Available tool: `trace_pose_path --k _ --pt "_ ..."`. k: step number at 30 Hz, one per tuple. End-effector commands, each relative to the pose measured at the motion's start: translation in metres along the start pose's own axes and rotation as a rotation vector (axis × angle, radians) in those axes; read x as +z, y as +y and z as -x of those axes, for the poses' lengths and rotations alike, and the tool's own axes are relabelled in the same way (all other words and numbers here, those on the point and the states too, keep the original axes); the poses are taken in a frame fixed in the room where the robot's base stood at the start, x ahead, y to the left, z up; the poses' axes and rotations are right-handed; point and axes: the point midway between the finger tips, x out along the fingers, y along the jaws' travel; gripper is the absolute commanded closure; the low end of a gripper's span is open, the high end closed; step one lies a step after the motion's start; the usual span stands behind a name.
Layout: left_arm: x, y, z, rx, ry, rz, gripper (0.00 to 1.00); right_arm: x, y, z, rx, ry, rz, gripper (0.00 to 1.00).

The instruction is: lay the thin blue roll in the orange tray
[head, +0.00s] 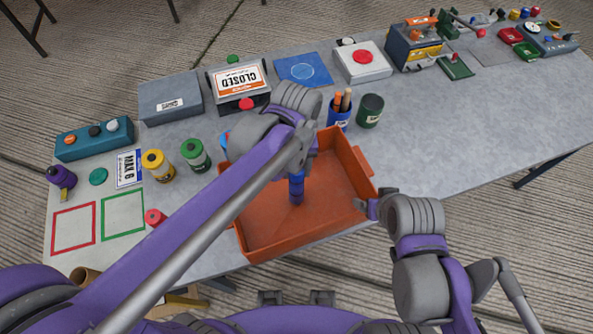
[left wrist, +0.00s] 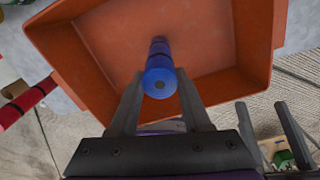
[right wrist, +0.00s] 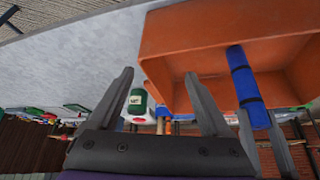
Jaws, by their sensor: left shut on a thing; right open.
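The thin blue roll (head: 297,187) has dark bands and stands roughly upright over the inside of the orange tray (head: 262,238). My left gripper (left wrist: 158,88) is shut on the blue roll near its upper end, which faces the camera in the left wrist view (left wrist: 160,80). In the head view my left arm hides most of that grip. The right wrist view shows the roll (right wrist: 245,85) in front of the tray wall (right wrist: 185,35). I cannot tell whether its lower end touches the tray floor. My right gripper (head: 368,206) is open and empty beside the tray's right edge.
Behind the tray stand a blue pen cup (head: 338,118) and a dark green can (head: 370,110). Yellow (head: 157,165) and green (head: 195,154) cans and a red roll (head: 155,217) are on the left. The grey table right of the tray (head: 440,150) is clear.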

Motion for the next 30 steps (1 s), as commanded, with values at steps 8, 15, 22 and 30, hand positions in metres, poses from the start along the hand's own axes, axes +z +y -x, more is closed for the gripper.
trace_pose_path --k 8,15,22,30 --pt "0.000 0.000 -0.014 0.000 0.000 0.000 1.00 0.001 0.000 -0.001 0.000 -0.001 0.000 0.18" --pt "-0.001 0.000 -0.018 0.000 0.001 0.000 1.00 0.004 0.000 -0.004 0.000 -0.004 0.000 0.18" --pt "0.000 0.000 -0.017 0.000 0.000 0.000 0.22 0.004 0.000 -0.003 0.000 -0.004 0.000 0.18" --pt "0.000 0.000 -0.015 0.000 0.000 0.000 0.22 0.002 0.000 -0.002 0.000 -0.002 0.000 0.18"
